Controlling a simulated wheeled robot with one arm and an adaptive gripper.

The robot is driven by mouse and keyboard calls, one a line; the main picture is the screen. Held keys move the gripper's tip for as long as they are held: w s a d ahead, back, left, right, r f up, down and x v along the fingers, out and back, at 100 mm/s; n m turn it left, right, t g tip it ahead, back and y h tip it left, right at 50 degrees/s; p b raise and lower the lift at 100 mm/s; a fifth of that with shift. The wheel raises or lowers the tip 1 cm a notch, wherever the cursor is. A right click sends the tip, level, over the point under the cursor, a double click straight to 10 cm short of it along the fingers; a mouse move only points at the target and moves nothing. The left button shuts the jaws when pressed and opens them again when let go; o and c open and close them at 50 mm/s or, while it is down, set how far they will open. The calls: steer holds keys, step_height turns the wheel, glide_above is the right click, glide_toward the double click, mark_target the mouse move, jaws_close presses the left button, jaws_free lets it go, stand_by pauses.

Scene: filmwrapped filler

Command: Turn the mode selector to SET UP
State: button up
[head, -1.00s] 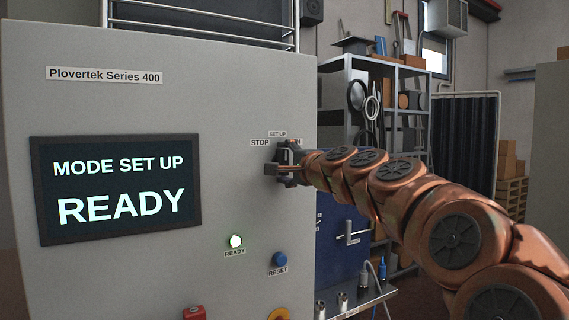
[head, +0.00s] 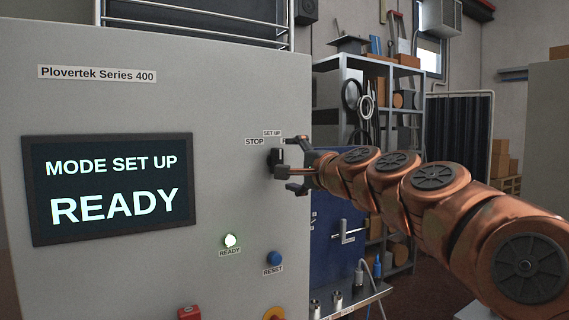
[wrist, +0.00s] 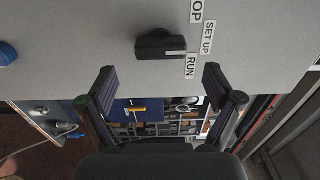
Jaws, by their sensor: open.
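The mode selector (head: 277,158) is a dark knob on the grey cabinet front. It also shows in the wrist view (wrist: 160,46), its bar and white mark pointing toward the SET UP label (wrist: 208,38), with STOP and RUN labels to either side. The display (head: 112,188) reads MODE SET UP and READY. My gripper (head: 298,167) is open and empty in front of the selector. In the wrist view, my gripper's fingers (wrist: 160,82) are spread wide, with the knob beyond their tips and apart from them.
A blue panel with a handle (head: 347,238) and a small metal shelf (head: 350,299) stand right of the cabinet. Storage shelving (head: 400,66) is behind.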

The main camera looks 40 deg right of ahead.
steer(key=shift+s+a, duration=0.15)
steer(key=shift+s, duration=1.35)
steer(key=shift+s+a, duration=0.1)
steer(key=shift+s, duration=1.35)
